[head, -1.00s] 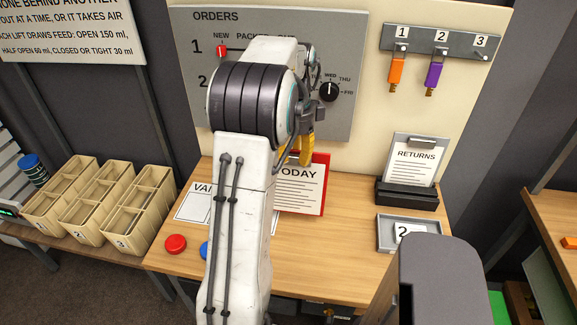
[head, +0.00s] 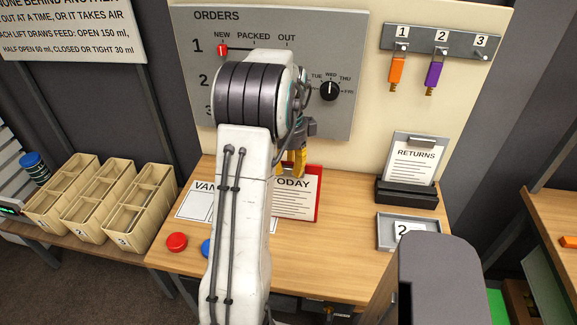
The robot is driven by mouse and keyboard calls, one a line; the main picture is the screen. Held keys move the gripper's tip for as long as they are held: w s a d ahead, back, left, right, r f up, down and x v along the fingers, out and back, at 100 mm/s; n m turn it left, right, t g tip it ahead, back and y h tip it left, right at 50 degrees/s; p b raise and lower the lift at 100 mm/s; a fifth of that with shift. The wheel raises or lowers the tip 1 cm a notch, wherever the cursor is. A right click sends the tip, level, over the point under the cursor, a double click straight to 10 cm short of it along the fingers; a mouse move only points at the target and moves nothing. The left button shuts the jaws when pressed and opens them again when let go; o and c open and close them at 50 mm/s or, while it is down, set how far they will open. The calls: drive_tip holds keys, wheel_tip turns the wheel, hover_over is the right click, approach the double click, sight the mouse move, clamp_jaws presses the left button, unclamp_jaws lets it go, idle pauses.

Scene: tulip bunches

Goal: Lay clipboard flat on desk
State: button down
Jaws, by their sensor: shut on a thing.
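A red clipboard (head: 318,195) holds a white sheet headed "TODAY" and is above or against the back part of the wooden desk (head: 330,258). My gripper (head: 292,163) has yellow fingers and is shut on the clipboard's top edge. The clipboard looks tilted, with its sheet facing me. My arm hides its left part. I cannot tell whether its lower edge touches the desk. A second clipboard marked "RETURNS" (head: 414,160) stands upright in a black holder (head: 406,193) at the right.
A sheet marked "VAN" (head: 193,203) lies left of my arm. A red button (head: 177,242) and a partly hidden blue button (head: 205,249) are at the front left. A grey tray (head: 385,235) with a "2" card is at the right. The orders board (head: 345,120) rises behind.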

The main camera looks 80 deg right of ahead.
drive_tip(key=shift+f, duration=0.15)
drive_tip(key=c, duration=1)
unclamp_jaws()
drive_tip(key=shift+o, duration=0.2)
